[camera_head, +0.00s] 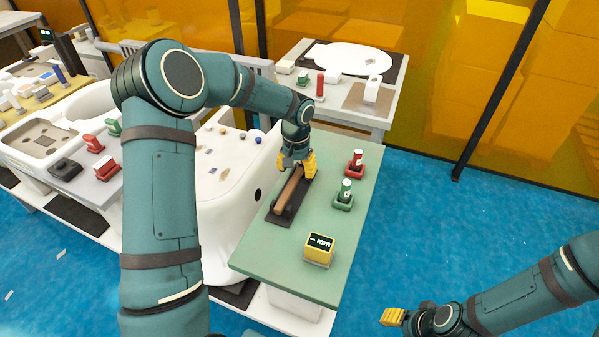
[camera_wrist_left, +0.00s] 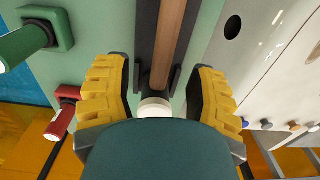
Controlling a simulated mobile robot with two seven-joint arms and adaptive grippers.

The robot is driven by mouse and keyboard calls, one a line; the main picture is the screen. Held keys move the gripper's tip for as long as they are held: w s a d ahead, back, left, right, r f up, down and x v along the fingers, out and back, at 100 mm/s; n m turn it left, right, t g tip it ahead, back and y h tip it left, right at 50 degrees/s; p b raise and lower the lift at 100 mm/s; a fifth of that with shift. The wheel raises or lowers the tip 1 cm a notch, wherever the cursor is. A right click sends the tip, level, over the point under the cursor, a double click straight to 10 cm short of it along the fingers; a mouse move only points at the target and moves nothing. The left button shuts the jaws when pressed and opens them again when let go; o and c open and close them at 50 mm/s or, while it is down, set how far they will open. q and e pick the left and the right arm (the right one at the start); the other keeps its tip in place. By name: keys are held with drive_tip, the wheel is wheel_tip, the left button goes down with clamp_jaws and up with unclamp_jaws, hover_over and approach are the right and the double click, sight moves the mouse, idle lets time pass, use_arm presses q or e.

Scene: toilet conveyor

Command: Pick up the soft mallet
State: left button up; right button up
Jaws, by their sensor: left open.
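The soft mallet (camera_head: 288,191) lies in a dark holder (camera_head: 283,217) on the green table; its wooden handle shows. In the left wrist view the handle (camera_wrist_left: 169,40) runs up the middle, and a white end (camera_wrist_left: 153,107) shows near my gripper's body. The rest of the mallet there is hidden. My left gripper (camera_head: 298,164) is at the far end of the mallet. Its yellow fingers (camera_wrist_left: 157,78) are open, one on each side of the mallet, with gaps visible. My right gripper (camera_head: 392,316) is low at the right, away from the table, its opening unclear.
A red bottle (camera_head: 356,160) and a green bottle (camera_head: 345,190) stand in holders right of the mallet. A yellow gauge box (camera_head: 319,247) is at the table's near end. A white toilet body (camera_head: 225,190) is close on the left. Blue floor lies right.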

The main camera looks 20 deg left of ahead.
sight(296, 175)
use_arm(q)
wheel_tip(296, 175, down, 4)
drive_tip(key=shift+a+f+b, duration=0.1)
drive_tip(key=shift+f+b, duration=0.1)
drive_tip(key=shift+b, duration=0.1)
clamp_jaws()
